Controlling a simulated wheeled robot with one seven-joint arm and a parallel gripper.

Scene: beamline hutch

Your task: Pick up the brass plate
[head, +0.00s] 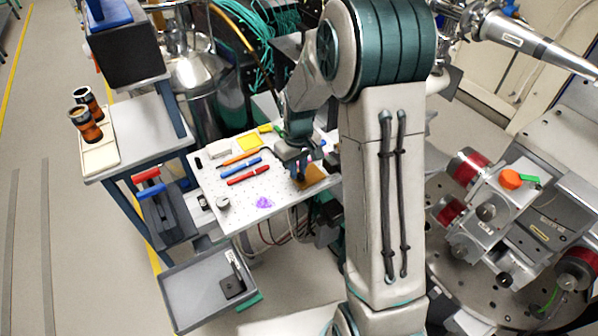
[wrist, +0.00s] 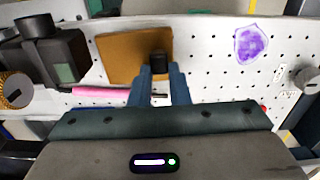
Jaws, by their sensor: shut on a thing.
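The brass plate (wrist: 120,55) is a flat brown-gold square with a black knob (wrist: 160,62) near its right side in the wrist view. In the head view the brass plate (head: 314,176) is at the right edge of the perforated white board. My gripper (wrist: 160,78) has its two blue fingers closed at the black knob. In the head view my gripper (head: 299,176) points down at the plate, and my arm hides part of the board behind it. I cannot tell whether the plate touches the board.
The perforated board (head: 225,190) bears a red tool (head: 249,175), a blue tool (head: 240,165), a yellow square (head: 249,142) and a purple patch (head: 264,202). In the wrist view a pink rod (wrist: 100,92) and a black device (wrist: 55,55) are close on the left. A grey tray (head: 190,290) is lower down.

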